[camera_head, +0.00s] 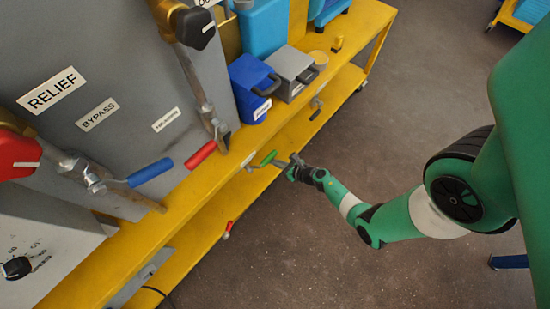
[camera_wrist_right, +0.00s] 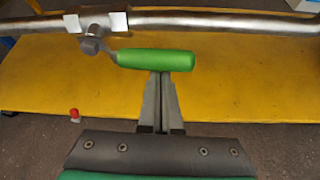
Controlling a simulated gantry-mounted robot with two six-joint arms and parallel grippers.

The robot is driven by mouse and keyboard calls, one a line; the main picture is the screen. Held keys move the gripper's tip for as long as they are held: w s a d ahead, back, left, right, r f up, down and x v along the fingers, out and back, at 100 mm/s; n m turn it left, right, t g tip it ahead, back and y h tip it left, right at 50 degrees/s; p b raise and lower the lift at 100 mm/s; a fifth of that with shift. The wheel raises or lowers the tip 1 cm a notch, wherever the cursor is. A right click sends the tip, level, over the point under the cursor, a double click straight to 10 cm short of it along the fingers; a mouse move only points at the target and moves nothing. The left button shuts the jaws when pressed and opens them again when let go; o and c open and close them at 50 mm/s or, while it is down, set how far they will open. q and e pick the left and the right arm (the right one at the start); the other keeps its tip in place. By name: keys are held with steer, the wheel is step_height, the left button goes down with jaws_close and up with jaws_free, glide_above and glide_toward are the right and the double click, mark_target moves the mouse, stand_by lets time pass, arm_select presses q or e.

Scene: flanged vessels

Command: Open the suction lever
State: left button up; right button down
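A green-handled lever (camera_head: 268,158) sticks out over the front of the yellow bench. In the right wrist view its green grip (camera_wrist_right: 155,60) lies crosswise, joined by a metal stem to a valve on a steel pipe (camera_wrist_right: 220,22). My right gripper (camera_head: 285,164) is at this lever. In the right wrist view its two fingers (camera_wrist_right: 161,78) are together, with their tips at the underside of the green grip; I cannot tell whether they touch it. The grip is not between them. No readable label names the suction lever. My left gripper is not in view.
A blue lever (camera_head: 150,172) and a red lever (camera_head: 201,155) stand left of the green one. The yellow bench (camera_head: 170,215) carries a blue box (camera_head: 252,82) and a grey box (camera_head: 291,72).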

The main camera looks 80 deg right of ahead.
step_height(320, 180, down, 5)
steer(key=b, duration=0.5)
steer(key=p+v, duration=0.6)
steer(key=v, duration=0.5)
steer(key=shift+a+r, duration=0.25)
steer(key=shift+w, duration=0.2)
